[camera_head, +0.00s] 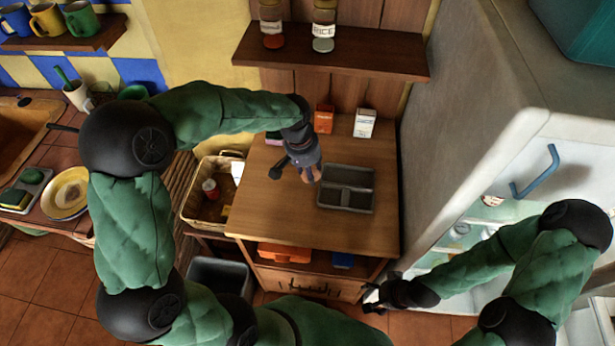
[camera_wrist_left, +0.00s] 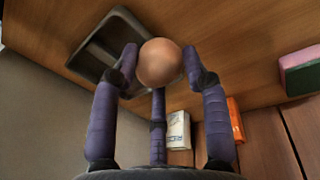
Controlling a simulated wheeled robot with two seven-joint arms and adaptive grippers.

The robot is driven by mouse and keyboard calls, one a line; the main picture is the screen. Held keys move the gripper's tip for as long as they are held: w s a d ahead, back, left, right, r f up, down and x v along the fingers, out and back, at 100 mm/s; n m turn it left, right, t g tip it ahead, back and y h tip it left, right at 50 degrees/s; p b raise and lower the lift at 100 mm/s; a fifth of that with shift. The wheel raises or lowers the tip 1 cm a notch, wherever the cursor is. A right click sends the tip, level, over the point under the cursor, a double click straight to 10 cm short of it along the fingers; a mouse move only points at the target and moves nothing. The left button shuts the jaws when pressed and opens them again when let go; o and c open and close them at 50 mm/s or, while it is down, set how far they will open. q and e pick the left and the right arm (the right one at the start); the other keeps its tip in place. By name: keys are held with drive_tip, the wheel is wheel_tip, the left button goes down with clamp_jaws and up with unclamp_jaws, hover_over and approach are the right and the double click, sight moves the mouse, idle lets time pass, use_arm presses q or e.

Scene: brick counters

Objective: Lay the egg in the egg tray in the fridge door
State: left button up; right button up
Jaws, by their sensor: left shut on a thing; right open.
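My left gripper (camera_head: 305,168) is shut on the brown egg (camera_wrist_left: 159,64) and holds it above the wooden counter, just left of a dark grey divided tray. In the left wrist view the fingers close around the egg's sides. In the head view the egg (camera_head: 309,175) is partly hidden by the fingers. The pale fridge (camera_head: 470,85) stands on the right, with a blue handle (camera_head: 537,172). Several small items show in its pale interior. I cannot make out the egg tray in the fridge door.
The divided tray (camera_head: 346,208) sits on the counter; it also shows in the left wrist view (camera_wrist_left: 128,20). An orange box (camera_head: 323,118) and a white box (camera_head: 364,123) stand at the counter's back. A jar shelf (camera_head: 335,60) overhangs it. A basket (camera_head: 197,200) is left.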

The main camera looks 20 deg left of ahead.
use_arm(q)
drive_tip(key=shift+w+a+f+b, duration=0.15)
drive_tip(key=shift+w+a+f, duration=0.25)
drive_tip(key=shift+f, duration=0.25)
drive_tip(key=shift+w+a+f+b, duration=0.15)
drive_tip(key=shift+w+a+f, duration=0.1)
drive_tip(key=shift+w+f, duration=0.3)
drive_tip(key=shift+w+a+f+b, duration=0.15)
drive_tip(key=shift+f+b, duration=0.35)
drive_tip(key=shift+f, duration=1.35)
drive_tip(key=shift+f, duration=0.15)
drive_tip(key=o, duration=0.7)
